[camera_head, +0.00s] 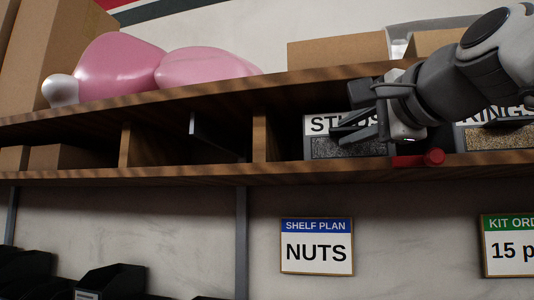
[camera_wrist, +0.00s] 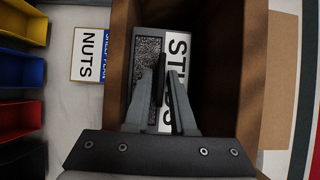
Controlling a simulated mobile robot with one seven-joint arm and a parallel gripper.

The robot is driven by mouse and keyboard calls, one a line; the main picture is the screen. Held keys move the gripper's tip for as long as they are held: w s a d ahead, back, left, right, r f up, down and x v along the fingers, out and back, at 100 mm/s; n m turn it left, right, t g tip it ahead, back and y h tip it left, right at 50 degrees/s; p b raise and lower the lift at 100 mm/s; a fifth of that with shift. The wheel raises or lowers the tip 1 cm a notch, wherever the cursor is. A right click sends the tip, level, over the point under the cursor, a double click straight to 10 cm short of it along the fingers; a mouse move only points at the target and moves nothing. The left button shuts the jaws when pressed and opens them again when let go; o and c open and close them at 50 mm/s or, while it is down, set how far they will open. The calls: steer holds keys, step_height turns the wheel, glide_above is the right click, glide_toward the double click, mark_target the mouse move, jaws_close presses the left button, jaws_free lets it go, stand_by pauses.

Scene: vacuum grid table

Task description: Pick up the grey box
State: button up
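A grey box (camera_head: 346,147) labelled STUDS, with a dark speckled front panel, stands in a shelf compartment at the centre right. It also shows in the wrist view (camera_wrist: 147,46), with its label turned sideways. My gripper (camera_head: 338,132) is in front of this box and covers part of its label and front. In the wrist view my gripper (camera_wrist: 161,72) has its two fingers apart with a narrow gap, over the border between panel and label. Whether the fingertips touch the box cannot be told.
A second bin (camera_head: 498,137), its label ending in RINGS, stands to the right. A red cylindrical object (camera_head: 420,159) lies at the shelf's front edge, below my wrist. A wooden divider (camera_head: 260,136) bounds the compartment on the left. The upper board (camera_head: 230,94) is close above.

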jaws_close()
stand_by(1.0)
